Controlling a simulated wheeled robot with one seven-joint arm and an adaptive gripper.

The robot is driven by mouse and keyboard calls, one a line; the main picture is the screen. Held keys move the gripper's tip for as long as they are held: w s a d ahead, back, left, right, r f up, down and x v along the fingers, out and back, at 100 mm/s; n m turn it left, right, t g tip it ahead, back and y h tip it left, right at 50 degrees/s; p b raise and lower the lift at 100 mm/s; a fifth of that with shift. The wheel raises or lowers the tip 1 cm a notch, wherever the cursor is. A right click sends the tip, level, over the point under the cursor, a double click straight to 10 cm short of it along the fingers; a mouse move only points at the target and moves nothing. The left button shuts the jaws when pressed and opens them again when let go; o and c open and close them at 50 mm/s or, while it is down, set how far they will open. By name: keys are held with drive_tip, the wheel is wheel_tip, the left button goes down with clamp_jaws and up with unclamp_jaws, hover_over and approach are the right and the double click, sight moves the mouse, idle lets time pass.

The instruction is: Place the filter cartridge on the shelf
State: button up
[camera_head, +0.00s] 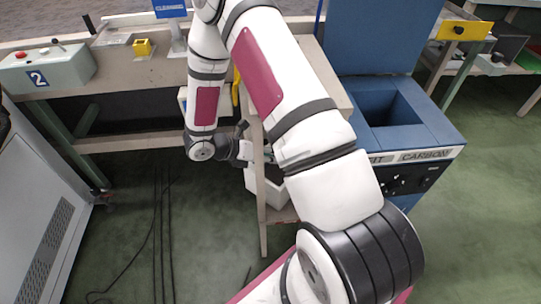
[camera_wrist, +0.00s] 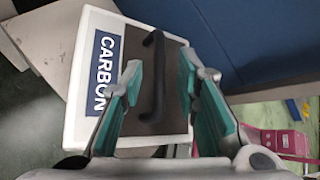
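The filter cartridge is a white-edged box (camera_wrist: 76,124) with a blue CARBON label and a dark handle bar (camera_wrist: 153,80) across its brown face, in the wrist view. My gripper (camera_wrist: 158,68) is open, with one teal finger on each side of the handle. Gaps show between the fingers and the bar. In the head view my gripper (camera_head: 243,142) is low beside the wooden stand. A white box, apparently the cartridge (camera_head: 262,190), shows below it, partly hidden by a stand leg. A low board of the stand, perhaps the shelf (camera_head: 284,215), is mostly hidden by my arm.
A blue machine (camera_head: 413,141) with an open bay and a CARBON label stands right of the stand. A workbench (camera_head: 120,72) with a control box (camera_head: 48,70) marked 2 is at left. Cables (camera_head: 160,235) lie on the green floor. A grey cabinet (camera_head: 40,200) stands far left.

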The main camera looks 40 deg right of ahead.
drive_tip(key=p+v, duration=0.3)
drive_tip(key=v, duration=0.9)
drive_tip(key=shift+r, duration=0.1)
